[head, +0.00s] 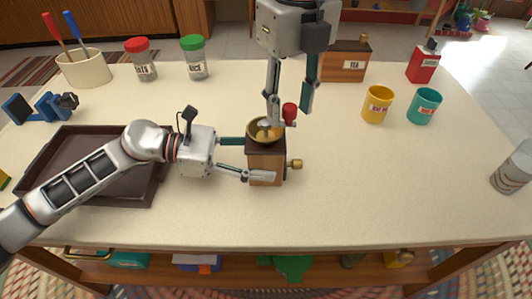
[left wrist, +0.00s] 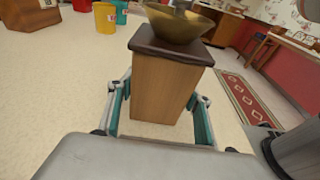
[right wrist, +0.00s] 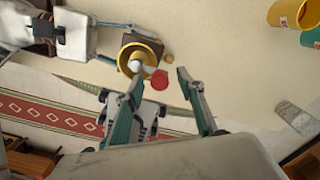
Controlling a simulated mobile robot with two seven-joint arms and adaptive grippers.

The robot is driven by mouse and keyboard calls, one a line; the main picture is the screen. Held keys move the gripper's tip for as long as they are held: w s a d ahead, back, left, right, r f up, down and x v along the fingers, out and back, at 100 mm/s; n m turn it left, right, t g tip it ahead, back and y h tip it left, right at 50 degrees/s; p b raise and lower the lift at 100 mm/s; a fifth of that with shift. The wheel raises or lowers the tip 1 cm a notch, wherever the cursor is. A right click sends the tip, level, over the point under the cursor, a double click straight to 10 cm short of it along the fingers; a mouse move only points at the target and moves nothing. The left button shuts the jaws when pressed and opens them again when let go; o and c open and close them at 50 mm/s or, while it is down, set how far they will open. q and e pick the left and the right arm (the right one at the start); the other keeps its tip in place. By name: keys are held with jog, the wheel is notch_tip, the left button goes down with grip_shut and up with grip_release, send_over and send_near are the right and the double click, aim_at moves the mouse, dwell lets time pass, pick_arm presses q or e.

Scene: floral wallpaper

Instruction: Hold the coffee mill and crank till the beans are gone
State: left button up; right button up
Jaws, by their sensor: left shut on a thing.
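The coffee mill (head: 264,160) is a wooden box with a dark top, a brass bowl and a brass front knob, upright on the table. Its crank ends in a red knob (head: 290,111), which also shows in the right wrist view (right wrist: 160,79). My left gripper (head: 253,159) is shut on the mill's wooden body, one finger on each side; the body fills the left wrist view (left wrist: 160,88). My right gripper (head: 289,111) points down over the mill, fingers apart on either side of the red knob with gaps showing. I cannot tell whether beans are in the bowl.
A dark tray (head: 75,187) lies under my left arm. A yellow mug (head: 377,104) and a teal mug (head: 424,106) stand to the right, and a tea box (head: 345,62) behind. Jars (head: 194,58) stand at the back left.

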jog(key=shift+r, duration=0.1)
jog(key=shift+r, duration=3.4)
